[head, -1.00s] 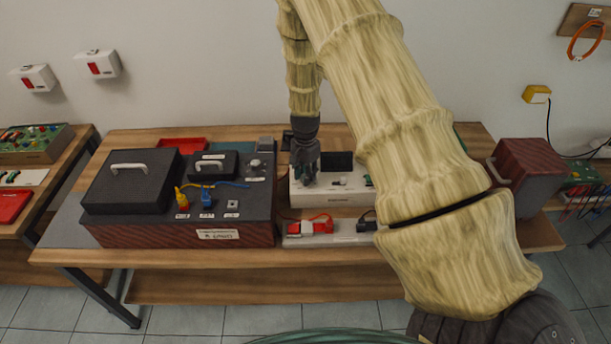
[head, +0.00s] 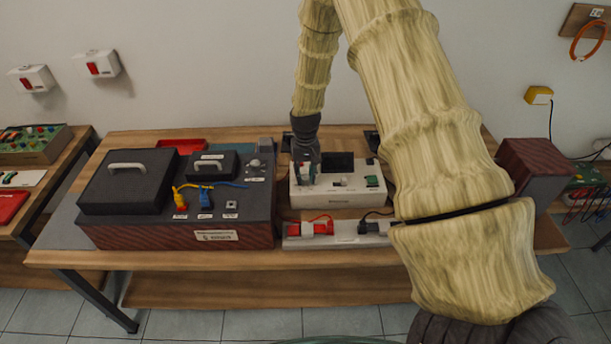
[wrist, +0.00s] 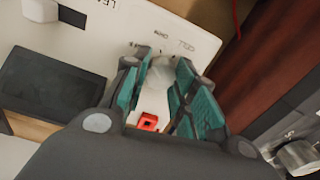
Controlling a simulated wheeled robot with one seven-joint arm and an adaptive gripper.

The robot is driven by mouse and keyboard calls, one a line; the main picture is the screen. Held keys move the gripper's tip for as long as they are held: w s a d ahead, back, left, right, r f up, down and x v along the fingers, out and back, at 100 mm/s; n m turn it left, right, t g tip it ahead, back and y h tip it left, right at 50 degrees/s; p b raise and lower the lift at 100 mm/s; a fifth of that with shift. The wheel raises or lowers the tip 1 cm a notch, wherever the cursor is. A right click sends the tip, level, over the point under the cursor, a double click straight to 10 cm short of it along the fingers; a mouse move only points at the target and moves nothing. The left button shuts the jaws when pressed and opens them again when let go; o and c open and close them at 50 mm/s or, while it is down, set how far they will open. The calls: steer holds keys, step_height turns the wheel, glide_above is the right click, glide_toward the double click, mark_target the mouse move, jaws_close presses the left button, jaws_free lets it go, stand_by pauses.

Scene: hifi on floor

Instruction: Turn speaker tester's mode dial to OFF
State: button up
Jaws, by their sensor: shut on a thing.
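A white instrument box (head: 338,199), which I take to be the speaker tester, stands on the wooden bench with a dark display (head: 338,162). My gripper (head: 304,174) reaches down onto its left end. In the wrist view, my gripper's teal-padded fingers (wrist: 161,92) stand on either side of a pale round dial (wrist: 159,75) and are shut on it. A red part (wrist: 148,122) shows between the fingers, nearer the camera. Printed lettering beside the dial is only partly readable, and the fingers hide much of the dial, so its setting cannot be told.
A large dark box with red-brown sides (head: 165,232) stands close on the left. A power strip (head: 345,236) with a red plug lies in front of the white box. A red-brown box (head: 531,168) stands at the right end. Bare bench shows in front.

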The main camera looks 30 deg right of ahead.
mark_target(305, 176)
steer(key=shift+n, duration=1.5)
steer(key=o, duration=1.1)
steer(key=shift+c, duration=0.2)
step_height(305, 176, up, 12)
